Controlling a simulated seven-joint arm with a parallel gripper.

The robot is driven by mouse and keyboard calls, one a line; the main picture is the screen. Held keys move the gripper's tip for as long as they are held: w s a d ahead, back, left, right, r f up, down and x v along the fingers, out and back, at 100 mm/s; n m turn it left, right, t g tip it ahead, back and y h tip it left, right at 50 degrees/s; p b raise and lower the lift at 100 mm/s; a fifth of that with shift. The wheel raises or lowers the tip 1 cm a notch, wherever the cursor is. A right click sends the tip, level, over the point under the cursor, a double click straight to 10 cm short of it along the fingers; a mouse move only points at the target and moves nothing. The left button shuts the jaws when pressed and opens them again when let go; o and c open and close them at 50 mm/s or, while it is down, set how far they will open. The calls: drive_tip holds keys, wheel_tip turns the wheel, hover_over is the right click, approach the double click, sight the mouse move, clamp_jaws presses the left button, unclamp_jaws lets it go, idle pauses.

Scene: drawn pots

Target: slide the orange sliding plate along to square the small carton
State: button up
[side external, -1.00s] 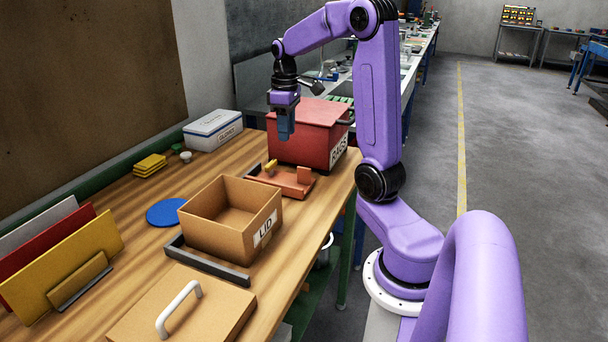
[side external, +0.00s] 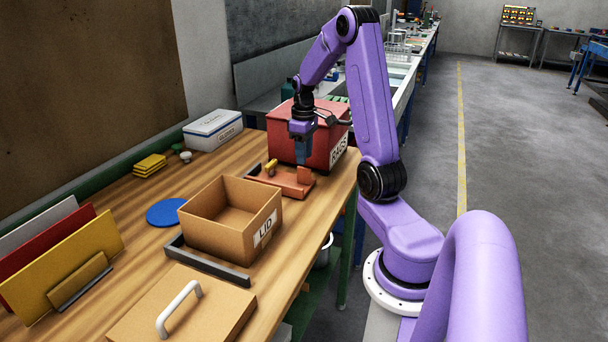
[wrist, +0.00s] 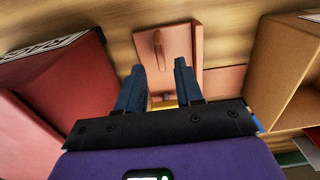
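My gripper (side external: 303,161) points down just above the tab. In the wrist view its two blue fingers (wrist: 159,67) are spread with a gap between them, and orange plate parts (wrist: 181,42) show beyond the tips. Whether the fingers straddle the tab is unclear.
A dark angled fence (side external: 208,264) runs beside the carton. The red bin (side external: 287,138) labelled RAGS stands close behind the plate. A flat lid with a white handle (side external: 180,304) and a blue disc (side external: 166,212) lie nearby.

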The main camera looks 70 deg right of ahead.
sight(304, 168)
wheel_tip(304, 168, down, 8)
drive_tip(key=shift+r, duration=0.25)
clamp_jaws()
